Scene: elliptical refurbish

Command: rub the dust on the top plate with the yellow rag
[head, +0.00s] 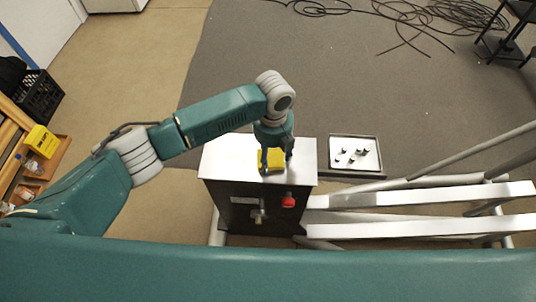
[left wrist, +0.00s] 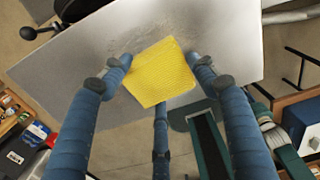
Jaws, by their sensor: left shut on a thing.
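The yellow rag (head: 271,159) is at the top plate (head: 228,158), right of its middle in the head view. My left gripper (head: 275,165) reaches down over the plate and is shut on the rag. In the left wrist view the rag (left wrist: 160,73) sits between the fingers of the left gripper (left wrist: 158,72). A grey, speckled patch of dust (left wrist: 150,42) shows on the bare metal plate (left wrist: 85,55) around the rag's upper edge. Part of the plate under the rag is hidden. Whether the rag presses on the plate is hard to tell. My right gripper is not seen.
The plate tops a dark box with a red knob (head: 288,201) on its front. A tray (head: 355,139) with small dark parts lies right of it. Metal rails (head: 430,197) run off to the right. A shelf with a yellow box (head: 41,140) stands at the left.

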